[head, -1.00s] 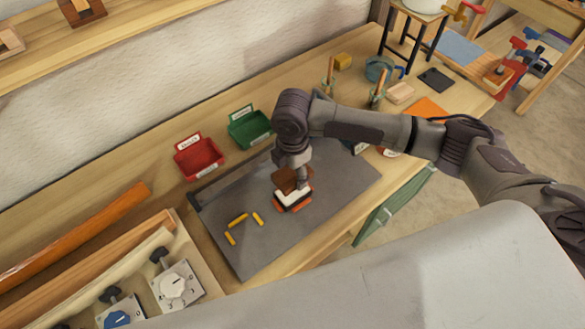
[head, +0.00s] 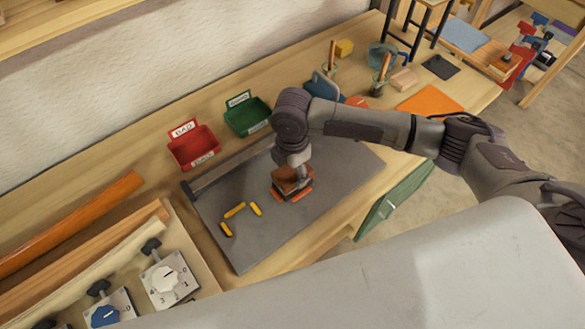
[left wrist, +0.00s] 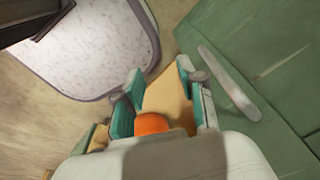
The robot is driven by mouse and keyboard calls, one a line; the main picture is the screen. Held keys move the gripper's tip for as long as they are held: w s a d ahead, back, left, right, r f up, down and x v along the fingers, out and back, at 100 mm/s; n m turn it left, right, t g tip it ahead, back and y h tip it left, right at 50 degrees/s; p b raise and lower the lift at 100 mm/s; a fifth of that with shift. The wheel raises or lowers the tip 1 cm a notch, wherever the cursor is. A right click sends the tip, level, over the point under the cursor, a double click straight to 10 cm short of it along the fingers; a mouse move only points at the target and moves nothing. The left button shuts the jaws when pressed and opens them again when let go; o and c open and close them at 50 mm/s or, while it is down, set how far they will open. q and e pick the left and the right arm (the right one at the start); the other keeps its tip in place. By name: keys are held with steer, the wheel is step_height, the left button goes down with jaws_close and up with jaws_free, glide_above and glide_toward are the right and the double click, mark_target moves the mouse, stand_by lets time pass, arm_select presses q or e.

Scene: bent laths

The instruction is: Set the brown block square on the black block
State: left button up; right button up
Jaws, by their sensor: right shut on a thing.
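The brown block (head: 287,186) is under my right gripper (head: 293,171) on the grey mat (head: 335,185). My right gripper points down and is shut on the brown block, partly covering it. The dark edge of the black block (head: 307,187) shows low beside the brown block. I cannot tell how squarely the two line up or whether they touch. Orange pieces (head: 302,195) lie along the near side of the blocks. My left gripper (left wrist: 163,90) shows in the left wrist view, its teal-padded fingers apart, with a rounded orange thing (left wrist: 152,123) low between them.
Several yellow pieces (head: 234,210) lie on the mat left of the blocks. A red bin (head: 193,148) and a green bin (head: 247,117) stand behind. A panel with knobs (head: 168,279) is at the lower left. The mat's right part is clear.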

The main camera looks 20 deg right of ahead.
steer(key=shift+f, duration=0.6)
steer(key=o, duration=1.2)
steer(key=shift+o, duration=0.2)
step_height(320, 180, up, 12)
